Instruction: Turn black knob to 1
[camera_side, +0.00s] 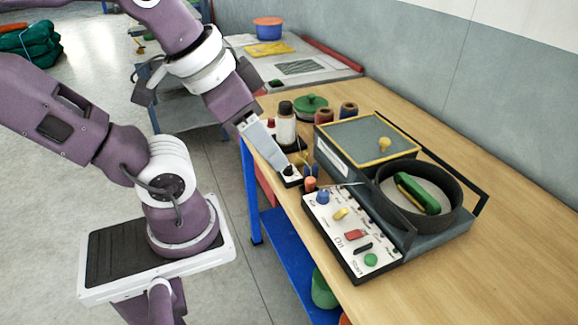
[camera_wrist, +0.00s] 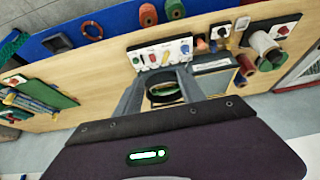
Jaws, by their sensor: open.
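A small white box with a black knob (camera_side: 289,172) stands at the near left edge of the wooden table in the side view. A white plate with a dark knob (camera_wrist: 222,32) shows right of the control panel in the wrist view. The knob's marks are too small to read. My gripper (camera_side: 272,150) reaches down from the upper left, its tip close to the white box; contact cannot be told. In the wrist view my gripper (camera_wrist: 164,76) has its grey fingers apart, with nothing held between them.
Beside the box is a control panel (camera_side: 333,233) with blue and yellow knobs, a red switch and a green button. A black round pan (camera_side: 449,215) holds a green item. Bottles and spools (camera_side: 326,122) stand behind the box.

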